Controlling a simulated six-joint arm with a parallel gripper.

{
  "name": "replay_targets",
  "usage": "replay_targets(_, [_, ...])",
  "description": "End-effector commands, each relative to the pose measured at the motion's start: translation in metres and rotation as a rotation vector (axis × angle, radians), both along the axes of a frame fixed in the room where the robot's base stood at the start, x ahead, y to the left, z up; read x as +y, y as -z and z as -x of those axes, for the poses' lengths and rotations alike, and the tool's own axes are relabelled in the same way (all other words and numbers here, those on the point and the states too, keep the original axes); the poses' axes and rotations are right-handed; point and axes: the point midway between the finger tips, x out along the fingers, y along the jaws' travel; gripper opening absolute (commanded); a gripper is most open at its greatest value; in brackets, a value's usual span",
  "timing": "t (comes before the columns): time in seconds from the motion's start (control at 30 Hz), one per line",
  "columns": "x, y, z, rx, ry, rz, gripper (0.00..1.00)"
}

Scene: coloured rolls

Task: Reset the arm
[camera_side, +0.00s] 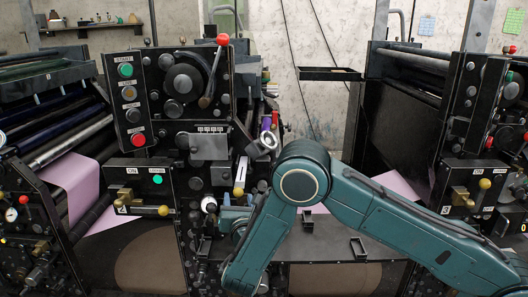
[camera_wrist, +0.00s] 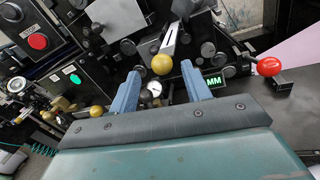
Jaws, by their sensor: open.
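My gripper (camera_side: 222,213) shows in the side view low in front of the middle machine panel, at the end of my teal arm, which reaches in from the right. In the wrist view my gripper (camera_wrist: 159,74) has its two blue fingers well apart, with nothing held between them. A yellow ball knob (camera_wrist: 162,64) appears between the fingertips; I cannot tell how far beyond them it is. A white round gauge (camera_wrist: 154,88) shows below the knob. The fingertips are small and partly hidden in the side view.
The middle panel (camera_side: 130,90) carries buttons and a red-topped lever (camera_side: 222,40). Pink sheet (camera_side: 72,182) runs through the left machine. A dark shelf (camera_side: 331,74) juts out behind my arm.

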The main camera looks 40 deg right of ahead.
Motion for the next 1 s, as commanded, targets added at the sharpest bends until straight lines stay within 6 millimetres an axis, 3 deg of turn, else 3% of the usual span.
replay_targets(0.2, [0.009,-0.001,0.012,0.005,-0.001,-0.003,0.48])
replay_targets(0.63, [0.008,-0.002,0.014,0.002,0.005,-0.015,0.48])
replay_targets(0.83, [-0.005,-0.014,0.015,-0.022,0.047,-0.111,0.48])
replay_targets(1.0, [-0.028,-0.031,0.022,-0.067,0.123,-0.281,0.48])
